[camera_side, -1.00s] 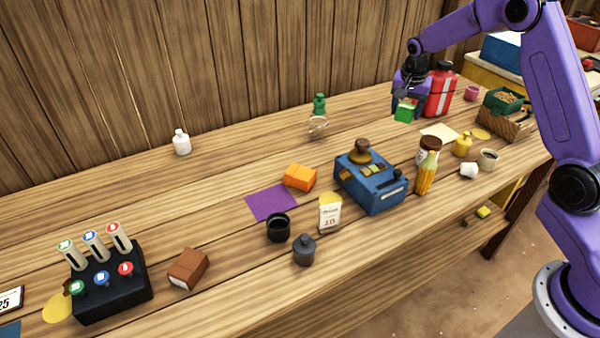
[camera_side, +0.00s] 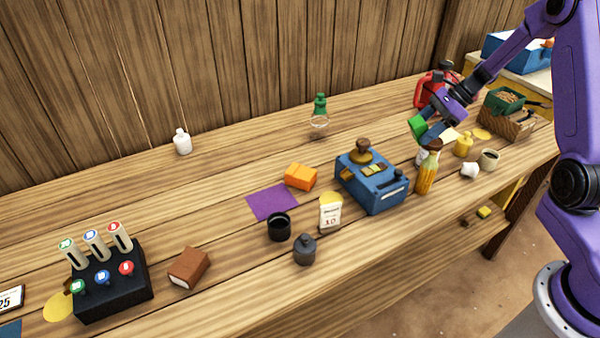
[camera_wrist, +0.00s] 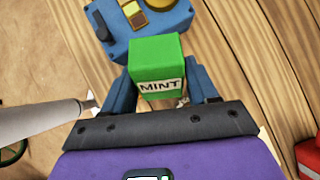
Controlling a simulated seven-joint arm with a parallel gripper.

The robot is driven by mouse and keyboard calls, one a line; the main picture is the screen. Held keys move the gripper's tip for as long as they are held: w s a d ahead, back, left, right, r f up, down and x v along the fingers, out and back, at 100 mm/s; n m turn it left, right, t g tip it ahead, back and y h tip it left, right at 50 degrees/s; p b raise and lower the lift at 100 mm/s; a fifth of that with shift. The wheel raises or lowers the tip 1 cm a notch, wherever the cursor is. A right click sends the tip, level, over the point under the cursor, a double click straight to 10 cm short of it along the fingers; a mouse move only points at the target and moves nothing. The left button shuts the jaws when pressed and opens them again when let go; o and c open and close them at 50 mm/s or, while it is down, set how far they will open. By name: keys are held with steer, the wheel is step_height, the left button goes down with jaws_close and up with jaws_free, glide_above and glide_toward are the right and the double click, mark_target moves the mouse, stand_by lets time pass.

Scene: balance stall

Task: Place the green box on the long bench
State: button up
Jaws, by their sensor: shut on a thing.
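My gripper (camera_side: 428,133) is shut on the green box (camera_side: 417,126), which is held tilted above the right part of the long bench (camera_side: 230,185). In the wrist view the green box (camera_wrist: 156,62) sits between the two blue fingers of my gripper (camera_wrist: 160,95), and its label reads MINT. The bench is a wide wooden plank surface running along the wall. In the wrist view its planks (camera_wrist: 240,70) lie beneath the box.
A blue device (camera_side: 372,182) stands left of the gripper. A bottle with orange contents (camera_side: 427,175) and a yellow bottle (camera_side: 463,144) stand nearby. A red canister (camera_side: 430,88) is behind. Bare bench lies between the green-topped flask (camera_side: 319,105) and the gripper.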

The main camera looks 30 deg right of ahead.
steer(key=shift+w+d+r+m+t+y, duration=0.1)
steer(key=shift+d+r+m+t+y, duration=0.25)
steer(key=shift+m+t, duration=0.3)
steer(key=d+r+m+t+h, duration=0.2)
steer(key=d+r+m+t, duration=0.1)
steer(key=d+m+t, duration=0.4)
steer(key=shift+w+d+m+h, duration=0.3)
steer(key=shift+d+m+h, duration=0.05)
steer(key=shift+d, duration=0.4)
step_height(320, 180, down, 4)
steer(key=shift+r+t, duration=0.25)
steer(key=shift+t, duration=0.1)
steer(key=shift+d+f, duration=0.1)
steer(key=shift+f, duration=0.65)
steer(key=w+d+f, duration=0.1)
steer(key=w+f, duration=0.2)
steer(key=w, duration=0.1)
steer(key=w+d+f, duration=0.2)
steer(key=w+f, duration=0.1)
steer(key=w, duration=0.1)
steer(key=w+d+f, duration=0.2)
steer(key=w+f, duration=0.1)
steer(key=w, duration=0.1)
steer(key=shift+w+d+f, duration=0.2)
steer(key=shift+w+f, duration=0.3)
steer(key=shift+f, duration=1.45)
